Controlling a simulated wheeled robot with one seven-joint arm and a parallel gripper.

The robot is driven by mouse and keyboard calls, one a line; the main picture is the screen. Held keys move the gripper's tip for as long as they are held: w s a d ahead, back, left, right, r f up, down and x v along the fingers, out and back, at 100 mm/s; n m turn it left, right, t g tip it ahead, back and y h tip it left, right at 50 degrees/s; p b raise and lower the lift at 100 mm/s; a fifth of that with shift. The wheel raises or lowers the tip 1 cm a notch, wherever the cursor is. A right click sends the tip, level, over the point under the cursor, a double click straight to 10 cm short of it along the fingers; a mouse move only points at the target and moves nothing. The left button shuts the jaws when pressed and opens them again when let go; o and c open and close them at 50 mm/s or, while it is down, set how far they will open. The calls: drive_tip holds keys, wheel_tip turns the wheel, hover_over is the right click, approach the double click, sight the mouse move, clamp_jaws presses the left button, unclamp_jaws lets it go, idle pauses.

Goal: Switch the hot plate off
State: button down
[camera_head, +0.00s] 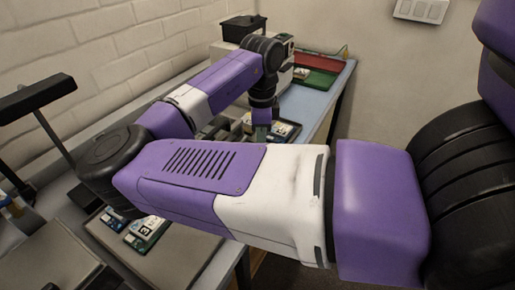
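I cannot pick out the hot plate or its control for certain in the head view; my purple and white arm covers much of the bench. A white box-shaped device (286,67) stands behind my wrist, mostly hidden, and I cannot tell what it is. My gripper (262,118) points down over the bench near small boxes and dark items. Its fingers are too small and too hidden to show whether they are open or shut, or hold anything.
The bench (322,103) runs along a white brick wall. A red tray (313,63) and a green tray (319,80) lie at its far end. A black box (243,26) stands at the back. A black bar on a post (38,97) rises at left.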

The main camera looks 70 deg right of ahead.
drive_tip(key=shift+r+p, duration=2.95)
drive_tip(key=shift+r, duration=0.45)
drive_tip(key=shift+d, duration=0.1)
